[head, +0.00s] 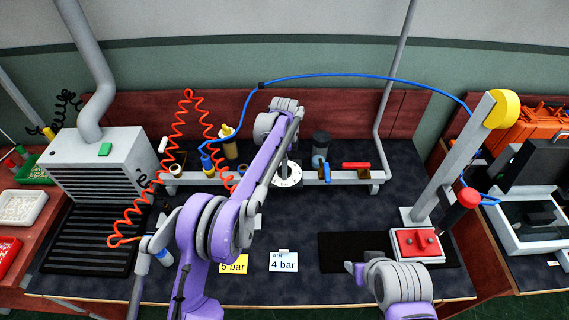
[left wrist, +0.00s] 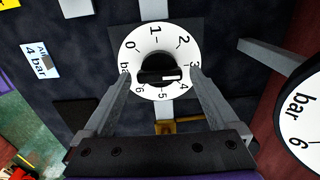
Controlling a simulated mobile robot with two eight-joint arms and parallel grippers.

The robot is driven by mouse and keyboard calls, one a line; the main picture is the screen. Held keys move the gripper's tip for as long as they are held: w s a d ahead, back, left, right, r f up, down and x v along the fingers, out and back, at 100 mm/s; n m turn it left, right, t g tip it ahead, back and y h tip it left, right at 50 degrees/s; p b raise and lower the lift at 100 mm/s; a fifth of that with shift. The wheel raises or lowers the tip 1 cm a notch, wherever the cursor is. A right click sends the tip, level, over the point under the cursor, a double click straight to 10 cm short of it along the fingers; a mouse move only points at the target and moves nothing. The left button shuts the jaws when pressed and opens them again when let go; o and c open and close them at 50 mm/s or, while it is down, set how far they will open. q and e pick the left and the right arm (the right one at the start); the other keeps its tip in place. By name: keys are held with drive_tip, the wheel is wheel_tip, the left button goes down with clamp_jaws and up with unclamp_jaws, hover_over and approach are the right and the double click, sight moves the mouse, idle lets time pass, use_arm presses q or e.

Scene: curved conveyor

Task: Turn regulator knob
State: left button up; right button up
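The regulator's white dial (left wrist: 141,48) fills the middle of the left wrist view, marked from 0 to 6 with "bar". In the head view the white dial (head: 287,182) sits at the bench's middle, partly behind my left arm. A white card reading "Air 4 bar" (head: 284,262) lies in front. My right gripper is out of view.
A yellow "5 bar" card (head: 233,268) lies beside the white card. A second gauge face (left wrist: 304,130) is at the wrist view's right edge. A red-handled valve (head: 356,166) and blue-handled valve (head: 327,173) stand right of the dial. A red coiled hose (head: 130,222) hangs left.

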use_arm(q)
wheel_tip(320, 180, up, 11)
drive_tip(key=shift+f+p, duration=0.1)
drive_tip(key=shift+p, duration=0.35)
idle(0.6)
